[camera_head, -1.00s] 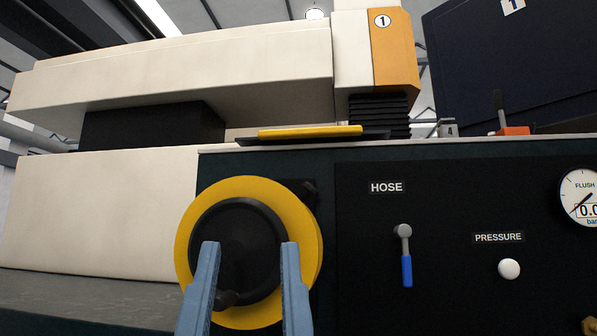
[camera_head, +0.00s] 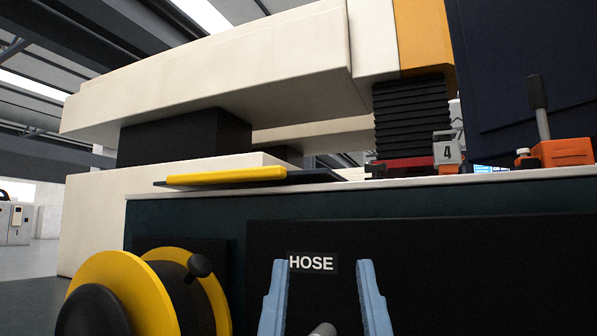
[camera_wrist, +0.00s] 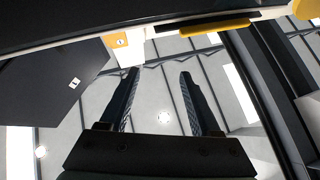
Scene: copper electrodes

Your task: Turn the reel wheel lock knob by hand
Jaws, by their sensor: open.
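The reel wheel (camera_head: 130,290) has yellow flanges and a dark drum, and sits at the lower left of the head view, cut off by the bottom edge. A black knob (camera_head: 200,266) sticks out at the upper right part of the reel; I cannot tell for sure that it is the lock knob. My gripper (camera_head: 322,272) shows as two blue fingers to the right of the reel, in front of the panel below the HOSE label. It is open and empty, apart from the reel. In the wrist view my gripper (camera_wrist: 158,75) is also open with nothing between its fingers.
The dark panel (camera_head: 450,260) carries the HOSE label (camera_head: 311,263); a grey lever top (camera_head: 322,329) shows between my fingers. A yellow bar (camera_head: 227,175) lies on the ledge above. An orange block with a handle (camera_head: 565,152) stands at the right. Open floor shows far left.

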